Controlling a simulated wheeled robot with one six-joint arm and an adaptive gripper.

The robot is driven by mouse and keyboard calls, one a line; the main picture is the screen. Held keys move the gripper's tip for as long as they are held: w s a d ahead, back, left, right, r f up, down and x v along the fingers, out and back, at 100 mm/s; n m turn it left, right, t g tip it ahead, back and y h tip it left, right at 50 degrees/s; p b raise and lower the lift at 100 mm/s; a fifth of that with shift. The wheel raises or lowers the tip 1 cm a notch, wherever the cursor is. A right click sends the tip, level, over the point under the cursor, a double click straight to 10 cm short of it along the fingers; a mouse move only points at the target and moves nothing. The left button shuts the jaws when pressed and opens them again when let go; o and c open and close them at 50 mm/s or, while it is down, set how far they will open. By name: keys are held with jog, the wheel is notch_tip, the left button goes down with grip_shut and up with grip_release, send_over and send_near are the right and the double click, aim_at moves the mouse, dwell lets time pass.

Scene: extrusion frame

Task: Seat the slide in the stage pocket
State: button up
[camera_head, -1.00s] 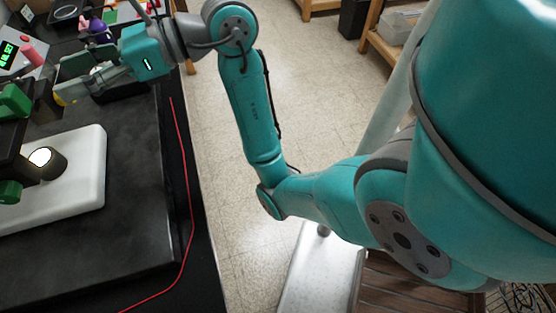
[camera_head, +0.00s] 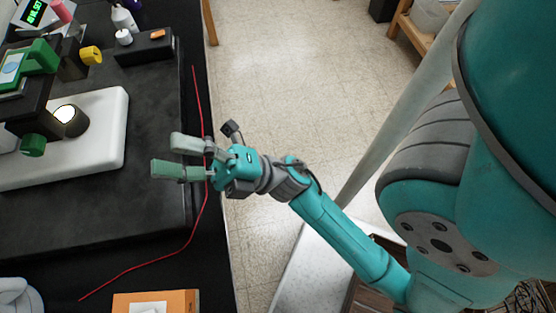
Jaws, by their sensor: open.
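My gripper (camera_head: 172,157) is open and empty, with its two pale green fingers pointing left over the dark bench mat. A microscope stands at the left, with a white base (camera_head: 105,150) and a lit round lamp (camera_head: 70,120). Its dark stage (camera_head: 30,105) is cut by the left picture edge. A green part with a pale blue patch (camera_head: 12,68) sits above the stage. I cannot tell whether that patch is the slide, and I cannot make out the pocket. My gripper is to the right of the base and apart from it.
A yellow knob (camera_head: 91,55) and a green knob (camera_head: 32,145) stick out from the microscope. A black block (camera_head: 146,50) and a white bottle (camera_head: 123,18) stand behind. A red cable (camera_head: 197,100) runs along the bench's right side. An orange box (camera_head: 183,300) is at the front.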

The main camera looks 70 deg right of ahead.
jog(key=s+d+f+m+g+h, duration=0.2)
jog(key=s+f+m+h, duration=0.6)
jog(key=f+m, duration=0.4)
jog(key=s+d+f+m+g+h, duration=0.2)
jog(key=s+f+m+g+h, duration=0.2)
jog(key=s+f+m+h, duration=0.3)
notch_tip(320, 180, down, 6)
jog(key=s+m, duration=0.2)
jog(key=m, duration=0.3)
jog(key=shift+s+g+h, duration=0.4)
